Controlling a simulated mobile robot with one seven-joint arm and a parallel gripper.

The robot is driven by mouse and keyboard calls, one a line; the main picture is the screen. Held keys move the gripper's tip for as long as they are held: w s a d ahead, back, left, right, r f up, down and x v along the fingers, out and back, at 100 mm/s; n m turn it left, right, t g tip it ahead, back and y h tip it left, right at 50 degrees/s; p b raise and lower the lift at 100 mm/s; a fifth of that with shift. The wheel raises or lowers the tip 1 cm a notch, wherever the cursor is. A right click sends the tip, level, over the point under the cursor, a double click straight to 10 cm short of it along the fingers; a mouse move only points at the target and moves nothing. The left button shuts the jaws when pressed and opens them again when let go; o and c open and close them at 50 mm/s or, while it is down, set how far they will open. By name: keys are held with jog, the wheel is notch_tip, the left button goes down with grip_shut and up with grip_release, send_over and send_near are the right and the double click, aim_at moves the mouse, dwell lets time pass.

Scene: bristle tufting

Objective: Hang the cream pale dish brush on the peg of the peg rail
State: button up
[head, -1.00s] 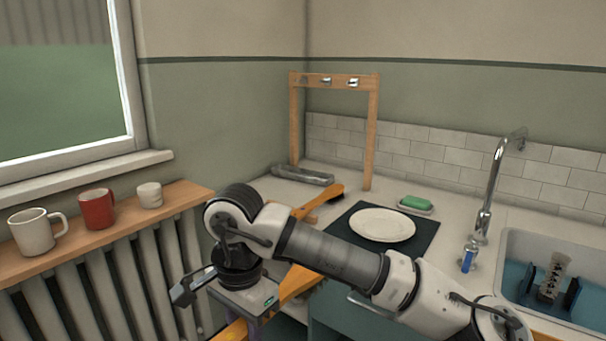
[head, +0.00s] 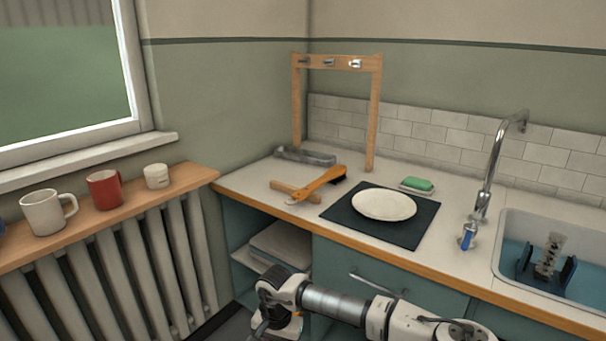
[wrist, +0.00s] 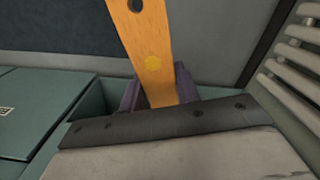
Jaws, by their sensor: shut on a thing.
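The peg rail (head: 342,63) is a wooden frame at the back of the counter, with three small metal pegs on its top bar; no brush hangs there. In the wrist view, my gripper (wrist: 160,98), with purple fingers, is shut on a flat orange wooden handle (wrist: 147,45) with a hole and a yellow dot. Its far end is out of frame, so I cannot tell whether it is the cream pale brush. In the head view my gripper is below the bottom edge.
A white plate (head: 384,204) sits on a dark mat (head: 425,228). A green sponge (head: 417,184) lies near the wall tiles. The sink (head: 510,235) with a pale spotted object (head: 550,256) is at right. Mugs (head: 104,190) stand on the window-side shelf. An open cabinet is below the counter.

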jog(key=d+f+n, duration=0.1)
jog(key=d+f, duration=0.2)
jog(key=f, duration=0.4)
jog(key=d+f+n, duration=0.2)
jog(key=d+f, duration=0.1)
jog(key=f, duration=0.5)
jog(key=shift+s, duration=0.4)
